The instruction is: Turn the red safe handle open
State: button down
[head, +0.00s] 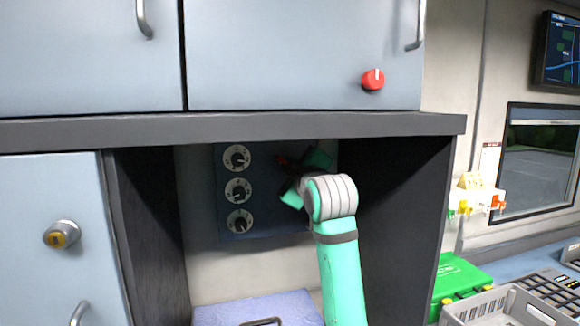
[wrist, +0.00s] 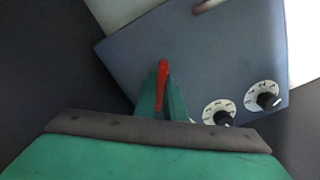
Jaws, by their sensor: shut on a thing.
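The dark blue safe (head: 262,222) sits at the back of the alcove under the cabinets, with several white dials down its left side. The safe front (wrist: 190,60) appears tilted in that view, with two dials (wrist: 265,96) at the lower right.
Dark alcove walls (head: 145,215) stand close on both sides, with a shelf edge (head: 230,128) above. A blue case (head: 255,308) lies below. A red knob (head: 373,79) is on the upper cabinet. A green box (head: 458,280) and grey crate (head: 500,308) stand at the right.

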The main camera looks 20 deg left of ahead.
jog(key=m, duration=0.5)
jog(key=shift+r+m, duration=0.1)
jog(key=shift+m, duration=0.2)
jog(key=m, duration=0.4)
jog(key=shift+m, duration=0.4)
jog(key=c, duration=1.8)
grip_release()
jog(key=shift+c, duration=0.2)
jog(key=v, duration=1)
jog(key=shift+s+d, duration=0.3)
